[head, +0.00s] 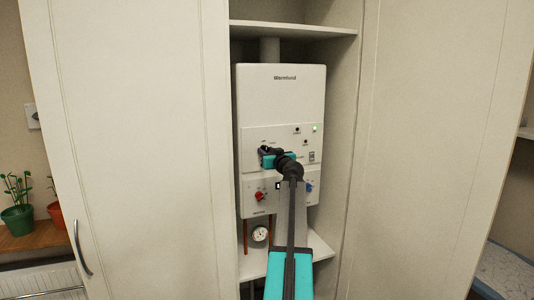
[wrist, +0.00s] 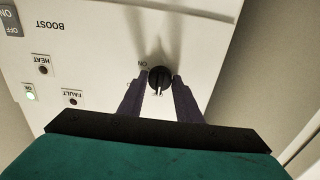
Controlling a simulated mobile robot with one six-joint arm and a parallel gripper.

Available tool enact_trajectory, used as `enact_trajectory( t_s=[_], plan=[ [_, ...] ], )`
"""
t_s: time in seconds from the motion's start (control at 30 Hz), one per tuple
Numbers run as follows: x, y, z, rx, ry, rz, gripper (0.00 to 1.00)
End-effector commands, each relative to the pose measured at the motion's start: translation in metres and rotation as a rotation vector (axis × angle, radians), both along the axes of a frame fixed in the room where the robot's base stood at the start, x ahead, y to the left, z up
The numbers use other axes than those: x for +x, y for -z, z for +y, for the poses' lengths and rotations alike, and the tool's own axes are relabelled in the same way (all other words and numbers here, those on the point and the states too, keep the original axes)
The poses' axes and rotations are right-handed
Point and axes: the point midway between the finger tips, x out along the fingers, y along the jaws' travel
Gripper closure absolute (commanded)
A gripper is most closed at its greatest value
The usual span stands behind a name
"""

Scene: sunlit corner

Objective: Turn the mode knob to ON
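The mode knob is a round black knob (wrist: 160,77) on the white boiler's front panel. The wrist view shows the panel upside down. The knob's pale pointer mark faces the bottom of that view. An "ON" label sits at its upper left, and a second small label below it is partly hidden. In the wrist view my gripper (wrist: 160,86) has one dark finger on each side of the knob, very close. I cannot tell whether the fingers touch it. In the head view my gripper (head: 267,156) is at the panel's upper left and covers much of the knob.
The boiler (head: 285,95) stands between two pale cabinet doors (head: 145,140) (head: 435,140). A green light (head: 315,128) is lit on its panel. A red valve (head: 260,196) and blue valve (head: 309,188) sit lower. A gauge (head: 260,233) is underneath. A BOOST switch (wrist: 12,18) shows in the wrist view.

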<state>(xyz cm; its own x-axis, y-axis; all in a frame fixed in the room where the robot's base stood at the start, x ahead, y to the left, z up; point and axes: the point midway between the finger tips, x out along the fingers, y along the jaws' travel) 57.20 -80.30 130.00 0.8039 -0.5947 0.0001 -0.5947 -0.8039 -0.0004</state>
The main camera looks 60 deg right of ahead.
Motion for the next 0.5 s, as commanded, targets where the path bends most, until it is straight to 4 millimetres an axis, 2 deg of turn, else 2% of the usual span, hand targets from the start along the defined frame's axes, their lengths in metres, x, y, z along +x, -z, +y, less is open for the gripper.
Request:
enact_trajectory(
  t_s=[0.03, 0.1, 0.13, 0.5],
  plan=[
    [-0.0001, -0.0001, 0.0000, 0.000, 0.000, 0.000, 0.78],
    [-0.0002, -0.0002, -0.0001, 0.000, 0.000, 0.000, 0.89],
    [-0.0002, -0.0002, -0.0001, 0.000, 0.000, 0.000, 0.92],
    [-0.0005, 0.0008, -0.0003, 0.026, 0.000, -0.019, 0.92]
  ],
)
